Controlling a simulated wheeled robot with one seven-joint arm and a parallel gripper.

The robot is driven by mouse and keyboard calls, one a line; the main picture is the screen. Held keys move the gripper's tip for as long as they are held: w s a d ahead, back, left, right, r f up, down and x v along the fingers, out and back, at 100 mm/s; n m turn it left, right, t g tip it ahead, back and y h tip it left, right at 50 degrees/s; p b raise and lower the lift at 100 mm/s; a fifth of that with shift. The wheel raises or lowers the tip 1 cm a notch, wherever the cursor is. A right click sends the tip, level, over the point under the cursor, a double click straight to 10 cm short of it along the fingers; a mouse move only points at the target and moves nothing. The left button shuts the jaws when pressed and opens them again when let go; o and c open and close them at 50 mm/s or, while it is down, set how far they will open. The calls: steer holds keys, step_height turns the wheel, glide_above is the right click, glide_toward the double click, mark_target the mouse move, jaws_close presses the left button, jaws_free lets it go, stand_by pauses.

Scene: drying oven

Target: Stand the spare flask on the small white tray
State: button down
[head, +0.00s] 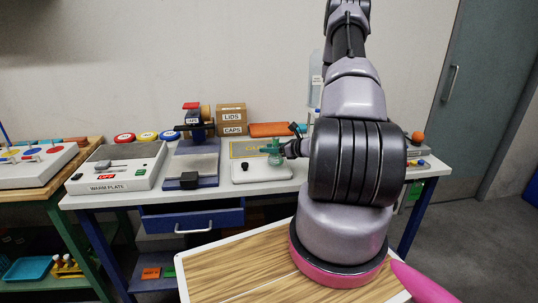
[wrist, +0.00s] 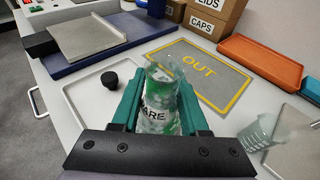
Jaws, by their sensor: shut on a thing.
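The spare flask is clear with a green tint and a label ending in "ARE". It shows between the green fingers of my gripper (wrist: 160,105) in the wrist view (wrist: 158,118) and in the head view (head: 274,153). My gripper (head: 280,148) is shut on it. The small white tray (wrist: 82,92) lies under and left of the flask; it also shows in the head view (head: 262,178). A black stopper (wrist: 109,78) sits on the tray. The flask's base is hidden by my gripper, so I cannot tell whether it touches the tray.
A grey mat marked "OUT" (wrist: 222,85) lies just behind the tray. A clear beaker (wrist: 262,132) stands to the right. An orange tray (wrist: 262,65) and boxes marked "LIDS" and "CAPS" (head: 232,120) are at the back. A blue-based device (head: 193,165) stands left.

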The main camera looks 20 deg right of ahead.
steer(key=shift+f, duration=1.1)
steer(key=shift+c, duration=2.1)
jaws_free()
steer(key=shift+f, duration=0.1)
